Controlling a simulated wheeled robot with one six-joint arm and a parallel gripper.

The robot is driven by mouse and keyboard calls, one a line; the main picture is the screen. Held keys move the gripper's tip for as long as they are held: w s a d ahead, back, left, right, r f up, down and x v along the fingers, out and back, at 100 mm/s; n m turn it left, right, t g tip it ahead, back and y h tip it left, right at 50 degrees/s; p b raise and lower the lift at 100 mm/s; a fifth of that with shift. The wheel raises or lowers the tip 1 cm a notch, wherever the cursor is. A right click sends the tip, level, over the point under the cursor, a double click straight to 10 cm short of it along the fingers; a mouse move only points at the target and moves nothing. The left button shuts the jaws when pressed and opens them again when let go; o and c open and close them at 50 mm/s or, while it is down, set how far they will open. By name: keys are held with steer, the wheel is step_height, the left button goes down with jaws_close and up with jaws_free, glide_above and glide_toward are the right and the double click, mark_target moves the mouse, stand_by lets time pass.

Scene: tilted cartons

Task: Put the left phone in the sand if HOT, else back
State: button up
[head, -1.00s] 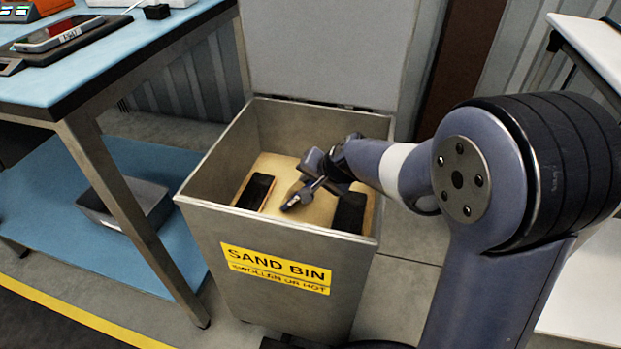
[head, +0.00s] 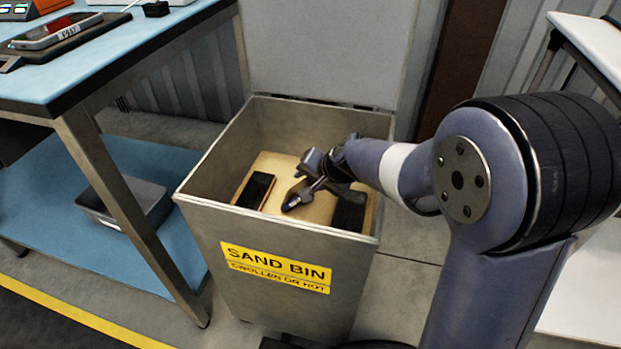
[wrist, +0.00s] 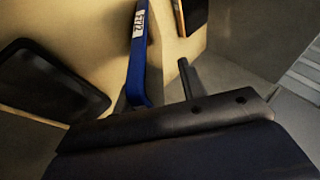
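A blue phone with a white label (wrist: 139,40) shows edge-on in the wrist view, between the fingers of my gripper (wrist: 155,95). A clear gap separates it from the right finger, so my gripper looks open around it. In the head view my gripper (head: 312,184) is low inside the open sand bin (head: 215,215), over the pale sand (head: 285,165). The blue phone (head: 293,201) is small and partly hidden there. I cannot tell how deep it sits in the sand. No hot reading is legible.
Two dark phones lie in the bin, one left (head: 256,189) and one right (head: 348,212) of my gripper. The metal bin walls stand close around. A blue-topped bench (head: 90,65) at left bears a labelled phone (head: 45,32) on a dark pad.

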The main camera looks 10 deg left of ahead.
steer(key=s+d+r+p, duration=0.2)
steer(key=r+p, duration=0.4)
steer(key=r, duration=0.3)
steer(key=s+d+r+p, duration=0.3)
steer(key=r+p, duration=0.3)
steer(key=r, duration=0.3)
steer(key=shift+p, duration=0.3)
stand_by(0.3)
step_height(320, 180, down, 10)
steer(key=b, duration=0.8)
steer(key=shift+b, duration=0.3)
steer(key=shift+r, duration=0.15)
